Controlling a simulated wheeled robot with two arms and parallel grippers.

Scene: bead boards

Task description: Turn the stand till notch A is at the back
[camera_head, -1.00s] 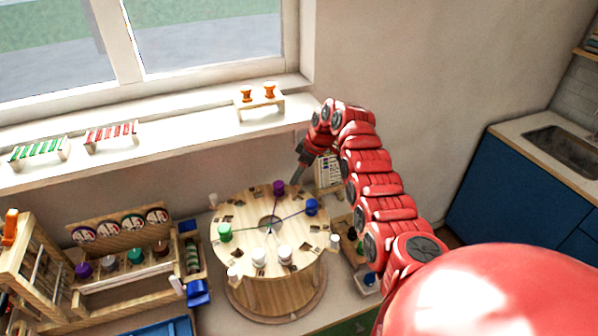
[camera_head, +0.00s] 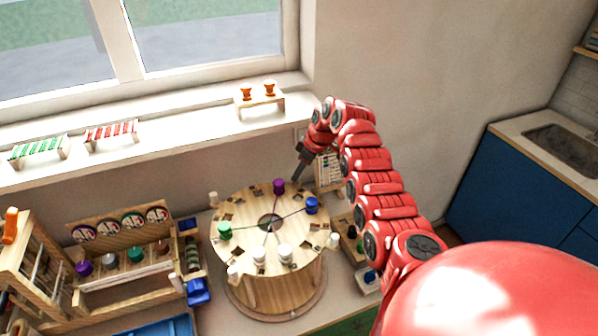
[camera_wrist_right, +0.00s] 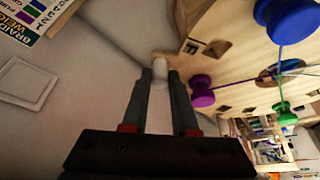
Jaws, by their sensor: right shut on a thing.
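The round wooden stand (camera_head: 255,207) sits on the counter, with notches around its top. A purple spool (camera_head: 279,187), a blue spool (camera_head: 311,205), a green spool (camera_head: 224,230) and white spools (camera_head: 286,251) sit on it, with cords meeting at the centre hole. Pale pegs stick out from its rim, one at the left (camera_head: 213,199) and one at the right (camera_head: 334,240). My right gripper (camera_head: 298,174) is at the stand's back right edge. In the right wrist view its fingers (camera_wrist_right: 161,76) are shut on a pale rim peg (camera_wrist_right: 160,67). My left gripper is not in view.
A wooden rack with spools (camera_head: 122,268) and a blue box (camera_head: 198,291) stand left of the stand. A tray with spools (camera_head: 352,243) is close on the right. A card (camera_head: 328,169) leans behind. The windowsill (camera_head: 190,131) runs along the back.

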